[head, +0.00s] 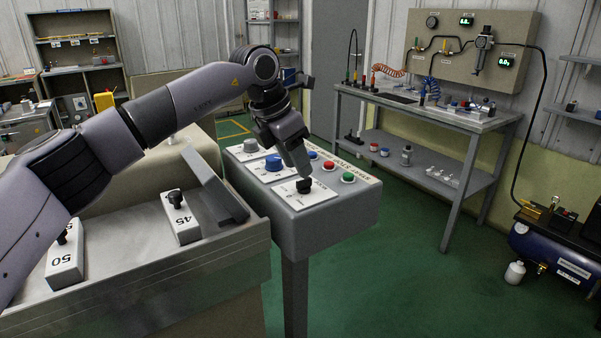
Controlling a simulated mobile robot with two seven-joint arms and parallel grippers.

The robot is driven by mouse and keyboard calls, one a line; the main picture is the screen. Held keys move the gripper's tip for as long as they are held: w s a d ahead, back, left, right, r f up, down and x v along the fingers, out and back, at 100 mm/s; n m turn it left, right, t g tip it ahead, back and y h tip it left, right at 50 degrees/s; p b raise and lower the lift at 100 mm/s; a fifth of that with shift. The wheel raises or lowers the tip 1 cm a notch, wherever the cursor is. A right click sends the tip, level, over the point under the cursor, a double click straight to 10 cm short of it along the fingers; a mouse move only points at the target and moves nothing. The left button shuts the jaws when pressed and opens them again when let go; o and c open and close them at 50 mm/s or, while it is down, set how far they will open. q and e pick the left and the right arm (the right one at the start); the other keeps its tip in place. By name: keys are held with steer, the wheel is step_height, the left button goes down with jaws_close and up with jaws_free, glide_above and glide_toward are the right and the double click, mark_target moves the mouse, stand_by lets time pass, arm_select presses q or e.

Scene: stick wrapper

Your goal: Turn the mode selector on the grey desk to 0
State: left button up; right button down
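The grey desk (338,209) stands on a post in the middle of the head view. On its sloped top, the black mode selector (305,187) sits on a white plate at the near end. My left gripper (302,175) reaches down from above with its fingertips right at the selector. The fingers look close together, but whether they grip the knob or only touch it is hidden. The selector's pointer and its marks are too small to read. My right gripper is not in the view.
A blue knob (273,163) and a grey knob (250,145) sit on neighbouring plates. Red (328,165) and green (348,177) buttons lie along the right side. A metal counter (150,272) with numbered blocks is at left.

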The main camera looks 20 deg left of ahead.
arm_select(q)
steer(key=shift+v, duration=1.7)
